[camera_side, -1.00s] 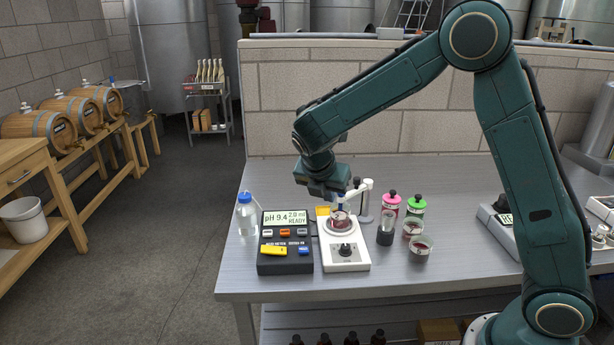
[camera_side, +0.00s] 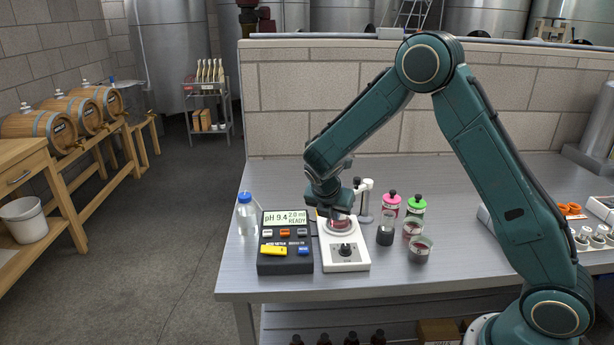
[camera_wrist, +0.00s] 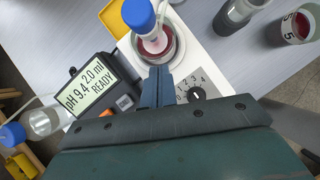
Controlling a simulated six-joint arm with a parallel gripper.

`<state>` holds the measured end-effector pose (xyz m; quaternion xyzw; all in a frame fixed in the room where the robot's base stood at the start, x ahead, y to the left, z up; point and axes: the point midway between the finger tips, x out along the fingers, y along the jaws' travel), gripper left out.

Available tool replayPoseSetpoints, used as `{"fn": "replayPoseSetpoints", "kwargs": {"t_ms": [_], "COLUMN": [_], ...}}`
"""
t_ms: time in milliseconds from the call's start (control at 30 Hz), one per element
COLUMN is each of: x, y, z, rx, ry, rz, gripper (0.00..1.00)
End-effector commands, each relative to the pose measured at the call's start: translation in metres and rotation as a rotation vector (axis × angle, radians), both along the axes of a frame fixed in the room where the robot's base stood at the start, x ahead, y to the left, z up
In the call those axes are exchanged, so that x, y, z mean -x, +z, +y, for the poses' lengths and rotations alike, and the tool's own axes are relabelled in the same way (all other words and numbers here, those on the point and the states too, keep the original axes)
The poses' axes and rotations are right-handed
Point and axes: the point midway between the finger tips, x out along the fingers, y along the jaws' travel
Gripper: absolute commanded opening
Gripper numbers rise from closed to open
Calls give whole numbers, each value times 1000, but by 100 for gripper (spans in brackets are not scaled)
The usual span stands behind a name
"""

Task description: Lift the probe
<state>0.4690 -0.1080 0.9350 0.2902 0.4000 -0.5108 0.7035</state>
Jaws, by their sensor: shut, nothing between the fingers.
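The probe (camera_wrist: 140,17) has a blue cap and a pale lower body. In the wrist view it stands in a small cup of red liquid (camera_wrist: 175,45) on the white stirrer (camera_wrist: 212,78). My gripper (camera_wrist: 159,70) is shut and empty, its fingertips close beside the cup on the near side. I cannot tell whether they touch it. In the side view my gripper (camera_side: 337,210) is low over the stirrer (camera_side: 346,262) and hides the probe. The meter (camera_side: 285,245) stands left of the stirrer and reads pH 9.4, 2.0 ml, READY.
A white-armed stand (camera_side: 366,200) is just behind the stirrer. To its right are pink-capped (camera_side: 391,203) and green-capped (camera_side: 416,206) bottles, a dark vial (camera_side: 385,235) and cups of red liquid (camera_side: 420,250). A blue-capped bottle (camera_side: 246,218) stands left. The front table strip is clear.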

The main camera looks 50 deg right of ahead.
Motion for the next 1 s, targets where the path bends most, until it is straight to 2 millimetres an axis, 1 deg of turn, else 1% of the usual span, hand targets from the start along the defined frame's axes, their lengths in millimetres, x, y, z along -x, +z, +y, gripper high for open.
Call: {"fn": "replayPoseSetpoints", "kwargs": {"t_ms": [100, 400, 833, 933, 1000], "x": [-4, -8, -8, -8, -9], "y": [12, 29, 32, 37, 45], "z": [-9, -23, -24, -24, -24], "rx": [0, 0, 0, 1, 1], "ry": [-3, -1, -1, -1, -2], "rz": [-6, -2, 0, -3, -4], "gripper": [0, 0, 0, 0, 0]}}
